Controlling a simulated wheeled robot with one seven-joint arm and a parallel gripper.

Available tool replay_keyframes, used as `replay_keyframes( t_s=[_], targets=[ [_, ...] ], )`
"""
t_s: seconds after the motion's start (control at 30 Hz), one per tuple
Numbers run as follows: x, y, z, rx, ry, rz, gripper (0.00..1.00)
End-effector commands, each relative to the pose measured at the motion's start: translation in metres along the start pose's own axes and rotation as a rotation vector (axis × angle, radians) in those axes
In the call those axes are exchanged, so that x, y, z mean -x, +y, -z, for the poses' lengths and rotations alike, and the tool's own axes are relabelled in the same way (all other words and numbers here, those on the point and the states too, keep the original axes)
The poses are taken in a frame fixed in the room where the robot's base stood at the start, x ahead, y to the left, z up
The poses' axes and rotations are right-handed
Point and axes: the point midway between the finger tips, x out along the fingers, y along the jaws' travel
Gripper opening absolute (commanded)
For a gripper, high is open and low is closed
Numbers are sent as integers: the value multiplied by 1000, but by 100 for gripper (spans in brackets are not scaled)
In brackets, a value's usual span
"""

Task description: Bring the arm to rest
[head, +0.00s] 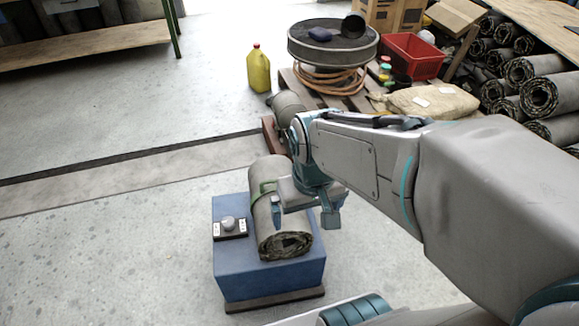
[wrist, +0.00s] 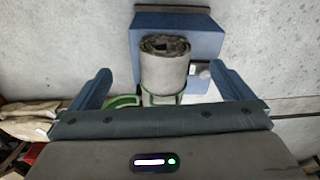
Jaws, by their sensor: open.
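My arm reaches from the right of the head view, with my gripper (head: 305,213) open and pointing down close to a rolled grey-green sheet (head: 268,190). The roll lies on a blue box (head: 235,270) with a green strap (head: 262,188) around it. In the wrist view my gripper (wrist: 160,68) has its fingers wide apart. The roll (wrist: 165,72) shows between and beyond them, with nothing gripped. The gripper hides part of the roll's right side in the head view.
A knob plate (head: 229,227) sits on the blue box beside the roll. Behind my arm are another roll (head: 288,103), a yellow jug (head: 258,70), a red crate (head: 412,56), a round drum (head: 332,45) and stacked rolls (head: 535,85). The floor on the left is clear.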

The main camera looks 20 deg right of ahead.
Motion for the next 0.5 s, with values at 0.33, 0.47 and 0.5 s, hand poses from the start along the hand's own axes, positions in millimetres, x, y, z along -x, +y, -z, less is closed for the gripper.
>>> replay_keyframes(
  t_s=[0.33, 0.47, 0.5],
  targets=[
    [4, 0, 0, -1, 0, 1, 100],
    [26, -2, 4, -9, 10, 0, 100],
    [37, -2, 5, -10, 15, 0, 100]
  ],
)
